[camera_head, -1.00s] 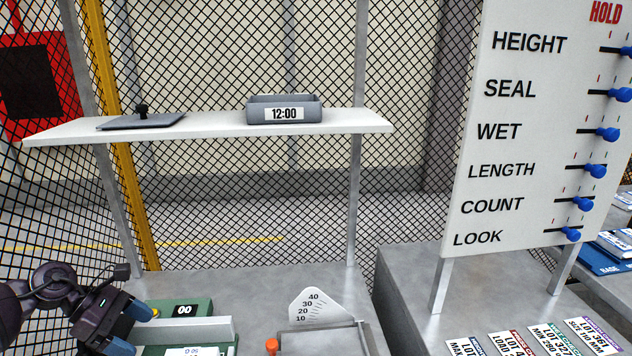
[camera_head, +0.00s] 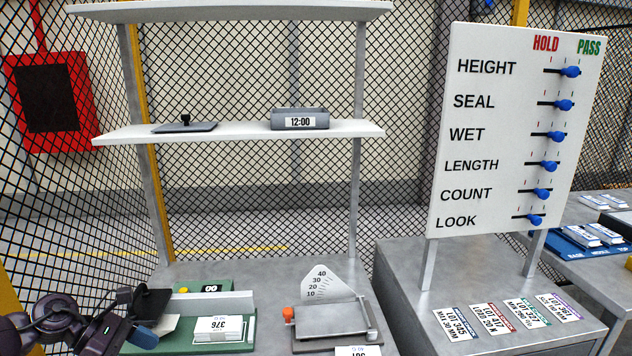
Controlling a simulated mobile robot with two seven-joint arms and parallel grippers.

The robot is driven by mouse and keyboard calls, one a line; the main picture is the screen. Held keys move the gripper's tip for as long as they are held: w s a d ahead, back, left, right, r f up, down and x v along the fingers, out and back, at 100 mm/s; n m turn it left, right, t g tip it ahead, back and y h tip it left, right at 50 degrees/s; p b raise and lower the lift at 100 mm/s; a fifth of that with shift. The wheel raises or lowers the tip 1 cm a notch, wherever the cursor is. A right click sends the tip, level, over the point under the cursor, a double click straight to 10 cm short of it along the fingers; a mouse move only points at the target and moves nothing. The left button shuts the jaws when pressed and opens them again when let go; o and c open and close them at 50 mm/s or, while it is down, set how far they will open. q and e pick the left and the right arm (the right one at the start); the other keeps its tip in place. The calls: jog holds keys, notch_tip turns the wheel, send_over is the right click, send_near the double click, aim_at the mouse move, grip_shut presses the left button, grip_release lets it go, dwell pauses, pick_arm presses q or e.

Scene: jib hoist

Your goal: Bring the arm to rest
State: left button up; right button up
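My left gripper (camera_head: 150,318) is low at the left, beside a green device (camera_head: 242,345) on the grey bench. Its fingers are dark with a blue tip, and a dark flat piece and a pale piece show by them. I cannot tell whether it holds either one or how far the fingers are apart. My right gripper is not in view. No separate hoist arm shows in this view.
A metal plate device (camera_head: 330,318) with an orange knob and fan scale stands right of the green device. A board (camera_head: 500,130) with blue sliders stands on the right bench, behind lot cards (camera_head: 492,318). A shelf (camera_head: 240,134) holds a 12:00 box (camera_head: 300,120).

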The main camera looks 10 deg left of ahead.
pick_arm(q)
jog(key=s+d+f+n+t+h, duration=0.1)
jog(key=s+d+f+n+t, duration=0.3)
jog(key=n, duration=0.6)
jog(key=w+d+f+n+t+h, duration=0.1)
jog(key=d+f+n+t, duration=0.1)
jog(key=d+n+t, duration=0.65)
jog(key=s+f+n+g+y, duration=0.2)
jog(key=s+f+n+y, duration=0.4)
jog(key=n, duration=0.9)
jog(key=s+a+f+n+g+y, duration=0.1)
jog(key=s+f+n+y, duration=0.4)
jog(key=n, duration=1)
jog(key=s+f+g, duration=0.1)
jog(key=s+f, duration=0.1)
jog(key=s, duration=0.1)
jog(key=shift+s+a+y, duration=0.25)
jog(key=shift+s+y, duration=0.05)
jog(key=shift+y, duration=0.1)
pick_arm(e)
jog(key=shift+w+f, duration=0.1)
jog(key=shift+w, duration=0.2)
pick_arm(q)
jog(key=shift+n, duration=0.25)
